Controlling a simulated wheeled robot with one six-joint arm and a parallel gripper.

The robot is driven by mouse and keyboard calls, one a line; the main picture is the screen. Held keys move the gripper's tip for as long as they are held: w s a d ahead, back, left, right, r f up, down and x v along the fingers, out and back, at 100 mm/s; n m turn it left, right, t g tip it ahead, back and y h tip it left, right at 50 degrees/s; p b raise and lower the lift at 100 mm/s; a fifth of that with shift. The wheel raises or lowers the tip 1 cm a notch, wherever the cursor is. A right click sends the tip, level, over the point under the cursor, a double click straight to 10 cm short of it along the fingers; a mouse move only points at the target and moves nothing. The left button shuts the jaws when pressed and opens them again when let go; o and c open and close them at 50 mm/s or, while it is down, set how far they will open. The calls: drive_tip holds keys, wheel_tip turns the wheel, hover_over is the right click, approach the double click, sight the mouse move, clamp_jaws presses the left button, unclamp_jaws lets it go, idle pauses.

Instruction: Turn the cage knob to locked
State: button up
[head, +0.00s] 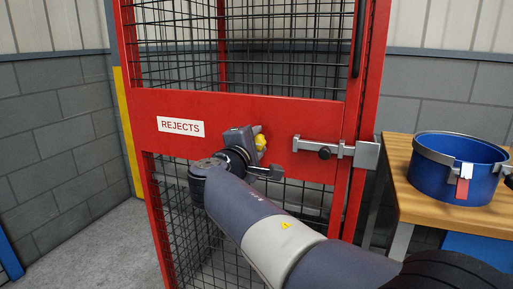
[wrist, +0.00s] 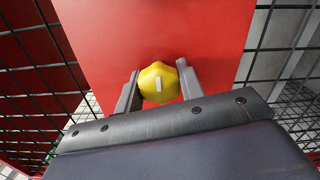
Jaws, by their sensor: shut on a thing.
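The cage knob is yellow with a short pale mark on its face. It sits on the red door panel of the cage in the head view (head: 261,142), partly hidden by my gripper. In the wrist view the knob (wrist: 159,83) lies between my two fingers, one on each side. My gripper (wrist: 157,86) is shut on the knob; it also shows in the head view (head: 257,141) against the panel. The pale mark stands close to upright in the wrist view. I see no lettering for the knob's positions.
A white REJECTS label (head: 181,127) is on the red panel to the left. A metal slide bolt (head: 335,149) with a black knob sits to the right. A wooden bench (head: 435,206) at the right holds a blue pot (head: 447,177). Grey floor is clear at the left.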

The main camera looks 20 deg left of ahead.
idle(0.4)
drive_tip(key=o, duration=1)
drive_tip(key=s, duration=0.7)
drive_tip(key=s+a+p, duration=0.1)
drive_tip(key=s, duration=0.2)
drive_tip(key=shift+s, duration=0.4)
drive_tip(key=shift+d, duration=0.1)
drive_tip(key=w, duration=0.7)
drive_tip(key=w+b, duration=0.1)
drive_tip(key=w, duration=0.3)
drive_tip(key=shift+d, duration=0.4)
drive_tip(key=shift+s, duration=0.1)
